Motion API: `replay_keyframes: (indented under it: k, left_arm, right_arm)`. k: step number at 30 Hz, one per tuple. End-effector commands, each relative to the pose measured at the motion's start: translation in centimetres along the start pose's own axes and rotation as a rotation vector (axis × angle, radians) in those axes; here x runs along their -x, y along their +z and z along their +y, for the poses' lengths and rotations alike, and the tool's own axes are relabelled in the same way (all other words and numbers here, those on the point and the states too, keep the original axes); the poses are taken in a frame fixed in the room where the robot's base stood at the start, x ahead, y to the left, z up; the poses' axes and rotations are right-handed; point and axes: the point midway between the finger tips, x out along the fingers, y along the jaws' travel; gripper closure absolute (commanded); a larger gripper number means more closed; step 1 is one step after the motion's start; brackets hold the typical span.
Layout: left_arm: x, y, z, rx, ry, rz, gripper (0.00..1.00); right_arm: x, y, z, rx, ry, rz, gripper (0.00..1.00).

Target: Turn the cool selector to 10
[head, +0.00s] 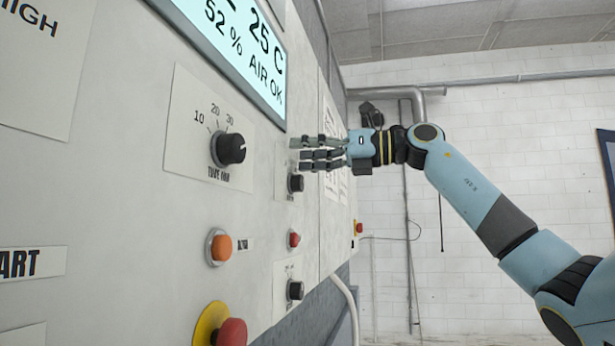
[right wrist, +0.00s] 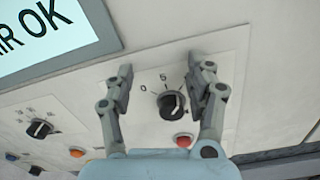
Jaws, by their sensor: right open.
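My left gripper is not in view.
The panel also bears a larger timer knob (head: 228,148) marked 10, 20, 30, an orange button (head: 220,247), a red button (head: 294,239), a lower black knob (head: 295,290) and a red emergency stop (head: 231,332). A lit display (head: 235,45) is above. Free room lies right of the panel.

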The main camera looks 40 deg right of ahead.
Motion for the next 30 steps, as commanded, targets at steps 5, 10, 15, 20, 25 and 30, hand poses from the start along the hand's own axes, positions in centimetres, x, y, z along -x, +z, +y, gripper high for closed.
replay_keyframes:
  k: [5, 10, 15, 20, 25, 30]
  left_arm:
    - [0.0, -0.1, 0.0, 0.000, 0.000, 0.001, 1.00]
    - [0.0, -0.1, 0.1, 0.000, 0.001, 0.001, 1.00]
    - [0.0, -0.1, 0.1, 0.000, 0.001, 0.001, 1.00]
    - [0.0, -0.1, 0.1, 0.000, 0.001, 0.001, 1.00]
    - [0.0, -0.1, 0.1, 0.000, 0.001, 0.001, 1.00]
    - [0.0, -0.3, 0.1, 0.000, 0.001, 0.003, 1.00]
  right_arm:
    - [-0.1, 3.0, 0.7, 0.000, 0.002, -0.004, 0.45]
    - [-0.1, 3.9, 0.9, -0.001, 0.001, -0.001, 0.45]
    - [-0.1, 3.9, 0.9, -0.002, 0.000, 0.000, 0.45]
    - [-0.1, 3.9, 0.9, -0.001, 0.000, 0.000, 0.45]
    - [-0.1, 3.9, 0.9, -0.001, 0.000, 0.000, 0.45]
    - [-0.1, 3.9, 0.9, -0.001, 0.000, 0.000, 0.45]
